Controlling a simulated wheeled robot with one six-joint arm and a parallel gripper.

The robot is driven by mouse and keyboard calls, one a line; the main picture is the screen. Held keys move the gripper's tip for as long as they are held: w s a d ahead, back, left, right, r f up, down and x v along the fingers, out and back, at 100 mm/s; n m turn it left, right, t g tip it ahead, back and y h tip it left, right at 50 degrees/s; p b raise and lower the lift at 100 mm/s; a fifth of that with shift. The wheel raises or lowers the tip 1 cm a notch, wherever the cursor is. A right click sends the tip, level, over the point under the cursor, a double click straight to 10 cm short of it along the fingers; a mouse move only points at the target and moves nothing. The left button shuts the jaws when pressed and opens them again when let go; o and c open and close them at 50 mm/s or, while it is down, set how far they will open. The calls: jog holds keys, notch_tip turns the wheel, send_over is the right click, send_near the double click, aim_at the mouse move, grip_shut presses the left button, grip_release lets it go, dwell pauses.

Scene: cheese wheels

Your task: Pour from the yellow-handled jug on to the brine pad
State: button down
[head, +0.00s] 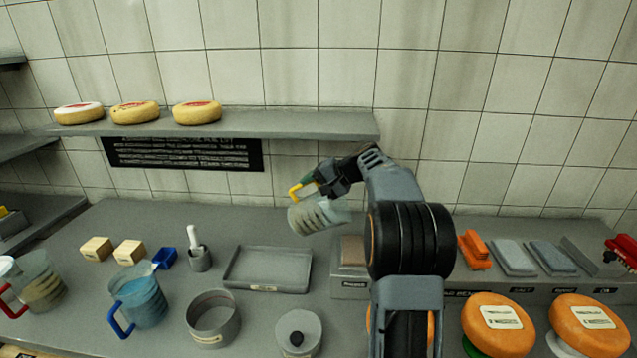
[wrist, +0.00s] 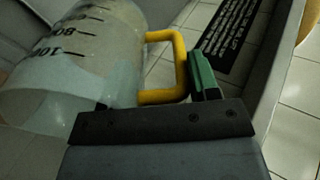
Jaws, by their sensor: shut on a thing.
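The yellow-handled jug (head: 312,217) is clear with dark measuring marks and hangs tilted, almost on its side, above the counter. Its yellow handle shows in the wrist view beside the clear body (wrist: 85,65), which holds some pale liquid. My gripper (head: 309,181) is shut on the handle; its green fingertip shows in the wrist view (wrist: 203,75). A grey block with a brownish top (head: 352,251), perhaps the brine pad, stands below and right of the jug, partly behind my arm. Its label is too small to read. I cannot tell whether liquid is leaving the jug.
An empty grey tray (head: 268,268) lies below left of the jug. A shelf (head: 280,122) with cheeses is behind. Orange cheeses (head: 497,325) stand right.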

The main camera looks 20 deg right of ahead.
jog(key=shift+w+a+r+g+p, duration=0.2)
jog(key=shift+r+g+p, duration=0.15)
jog(key=shift+p, duration=0.5)
jog(key=shift+w+a+h+p, duration=0.2)
jog(key=shift+h+p, duration=0.2)
jog(key=shift+p, duration=0.3)
jog(key=shift+w+a+f+g+h+p, duration=0.25)
jog(key=shift+a+g+h+p, duration=0.1)
jog(key=shift+p, duration=0.55)
jog(key=shift+w+f, duration=0.1)
jog(key=shift+f, duration=0.1)
